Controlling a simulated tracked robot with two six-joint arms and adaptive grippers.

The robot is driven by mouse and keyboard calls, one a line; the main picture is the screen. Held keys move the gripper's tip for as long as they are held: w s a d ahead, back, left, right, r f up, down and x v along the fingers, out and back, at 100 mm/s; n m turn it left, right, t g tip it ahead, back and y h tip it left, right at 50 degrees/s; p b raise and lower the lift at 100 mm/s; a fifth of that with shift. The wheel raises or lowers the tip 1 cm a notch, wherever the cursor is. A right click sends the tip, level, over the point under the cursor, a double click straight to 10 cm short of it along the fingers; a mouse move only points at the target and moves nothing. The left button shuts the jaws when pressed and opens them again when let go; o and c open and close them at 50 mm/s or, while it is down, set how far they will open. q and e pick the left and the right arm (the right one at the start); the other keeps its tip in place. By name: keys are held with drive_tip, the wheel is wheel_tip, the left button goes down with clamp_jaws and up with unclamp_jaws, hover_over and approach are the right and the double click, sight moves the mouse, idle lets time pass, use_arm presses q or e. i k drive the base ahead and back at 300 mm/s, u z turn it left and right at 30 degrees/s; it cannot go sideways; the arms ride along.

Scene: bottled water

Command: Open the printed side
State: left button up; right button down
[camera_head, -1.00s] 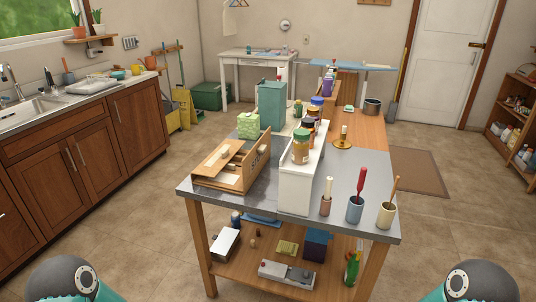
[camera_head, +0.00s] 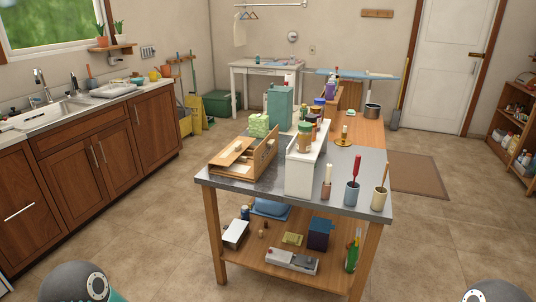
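A light brown wooden box (camera_head: 263,160) sits on the left front part of the grey metal table top (camera_head: 240,190). Its right side stands upright and faces the front right; dark printing on it is too small to read now. Slatted panels (camera_head: 232,153) lie at a slant on the box's left part, with a small pale block among them. I cannot tell how the panels are joined to it. Only my arms' shoulder parts show at the bottom corners; neither gripper is in view.
A teal canister (camera_head: 280,106) and green tissue pack (camera_head: 258,126) stand behind the box. Cups with tools (camera_head: 352,194) line the front right. Floor (camera_head: 150,215) is clear left of the table.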

sight(262, 152)
drive_tip(key=u, duration=0.4)
drive_tip(key=i, duration=1.6)
drive_tip(key=z, duration=0.25)
drive_tip(key=k, duration=0.5)
drive_tip(key=u, duration=0.4)
drive_tip(key=i, duration=0.75)
drive_tip(key=z, duration=0.25)
